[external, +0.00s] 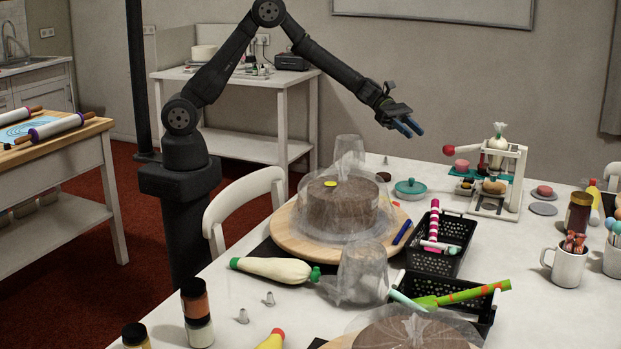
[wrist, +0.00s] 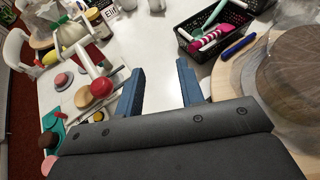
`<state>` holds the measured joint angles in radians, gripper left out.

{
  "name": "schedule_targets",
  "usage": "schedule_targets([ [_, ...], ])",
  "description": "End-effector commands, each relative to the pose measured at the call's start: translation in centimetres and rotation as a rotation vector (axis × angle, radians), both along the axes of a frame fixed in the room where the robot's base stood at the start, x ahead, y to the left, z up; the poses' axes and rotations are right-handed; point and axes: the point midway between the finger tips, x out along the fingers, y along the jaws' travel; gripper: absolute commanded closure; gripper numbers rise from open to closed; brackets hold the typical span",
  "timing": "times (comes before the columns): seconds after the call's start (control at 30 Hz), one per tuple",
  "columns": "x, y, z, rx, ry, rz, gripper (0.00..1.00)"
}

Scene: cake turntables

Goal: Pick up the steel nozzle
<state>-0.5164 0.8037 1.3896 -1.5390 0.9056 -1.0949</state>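Two small steel nozzles stand on the white table's near left part in the external view, one (external: 269,299) just behind the other (external: 243,316). They are cone-shaped and grey, apart from each other. A small grey thing (external: 386,160) at the table's far edge is too small to make out. My gripper (external: 408,128) is high above the far part of the table, well away from the two nozzles. In the wrist view my gripper (wrist: 160,82) has its blue fingers apart with nothing between them. I cannot make out a nozzle in the wrist view.
A covered brown cake on a wooden turntable (external: 290,240) stands mid-table. Black baskets (external: 440,262) with tools are right of it. A green-capped piping bag (external: 275,269) lies behind the nozzles, and jars (external: 197,310) stand left. A white stand (external: 510,175) is at the far right.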

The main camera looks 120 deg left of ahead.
Motion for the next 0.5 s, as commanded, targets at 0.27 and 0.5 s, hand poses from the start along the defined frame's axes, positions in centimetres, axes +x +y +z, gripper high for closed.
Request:
schedule_targets([
  [0.27,0.27,-1.35,-0.01,0.0,0.001,-0.018,0.65],
  [0.5,0.26,-1.32,-0.03,0.0,0.001,-0.018,0.6],
])
